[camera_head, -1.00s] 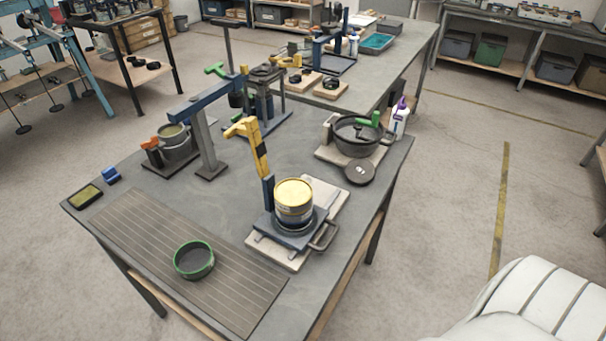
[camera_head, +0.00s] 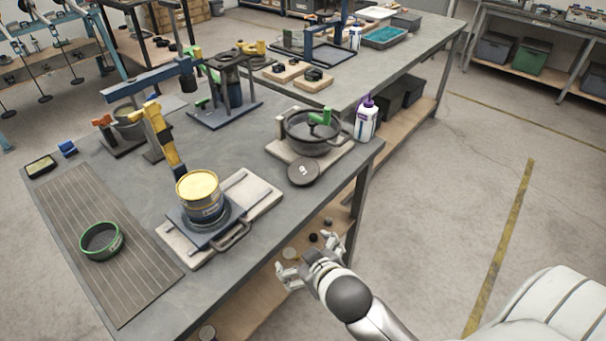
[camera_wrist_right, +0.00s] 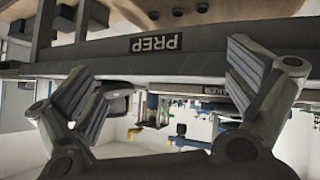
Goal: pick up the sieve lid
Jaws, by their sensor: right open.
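A dark round lid-like disc (camera_head: 303,173) lies flat near the table's right edge, in front of a dark pot (camera_head: 313,140) with a green handle on top. A round green-rimmed dish, perhaps a sieve (camera_head: 101,241), stands on the ribbed mat (camera_head: 125,285) at the left. I cannot tell for certain which of these is the sieve lid. My right gripper (camera_head: 308,258) is open and empty, beside the table's right edge and apart from both. In the right wrist view its spread fingers (camera_wrist_right: 168,90) face an upside-down PREP label (camera_wrist_right: 157,44). My left gripper is not in view.
A yellow-topped can (camera_head: 200,195) stands on a plate with a side handle, below a yellow lever (camera_head: 165,140). A white bottle (camera_head: 366,120) stands right of the pot. A second bench (camera_head: 395,65) is behind. The floor to the right is clear.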

